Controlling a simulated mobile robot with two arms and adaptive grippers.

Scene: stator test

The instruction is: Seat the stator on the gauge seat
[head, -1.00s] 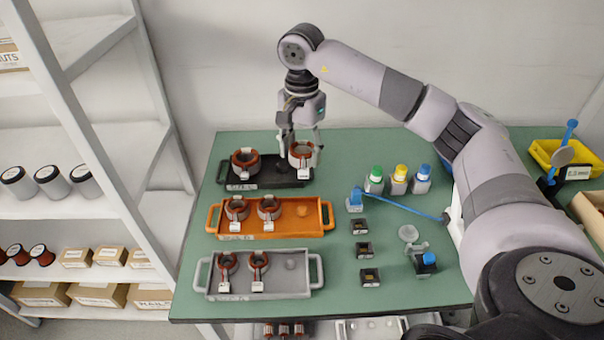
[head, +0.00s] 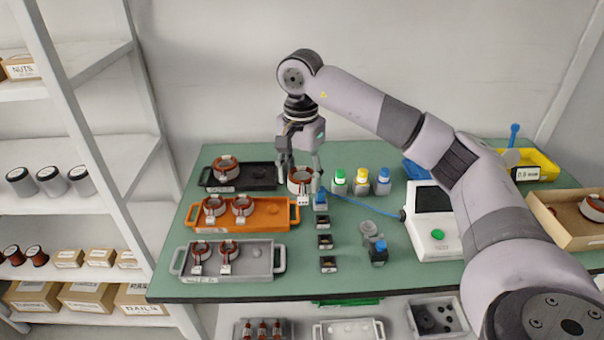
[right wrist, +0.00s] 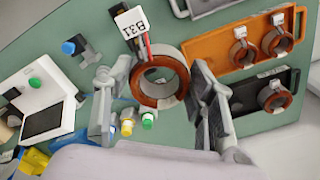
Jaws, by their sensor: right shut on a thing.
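A stator (head: 301,183), a ring with copper-brown windings and a white tag, is held by my right gripper (head: 300,172) beside the right end of the black tray. In the right wrist view the stator (right wrist: 160,92) is between the two fingers, its ring opening visible and its tag reading B31. My right gripper is shut on it. A grey fixture with a round top (head: 370,229) stands right of the trays next to a blue-capped part (head: 378,250); it may be the gauge seat, but I cannot tell for certain. My left gripper is not in view.
The black (head: 258,177), orange (head: 270,214) and grey (head: 262,262) trays hold other stators. Small black blocks (head: 325,242) stand in a column. Colour-capped bottles (head: 361,181), a screened tester (head: 433,222) and a cardboard box (head: 562,232) are farther right.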

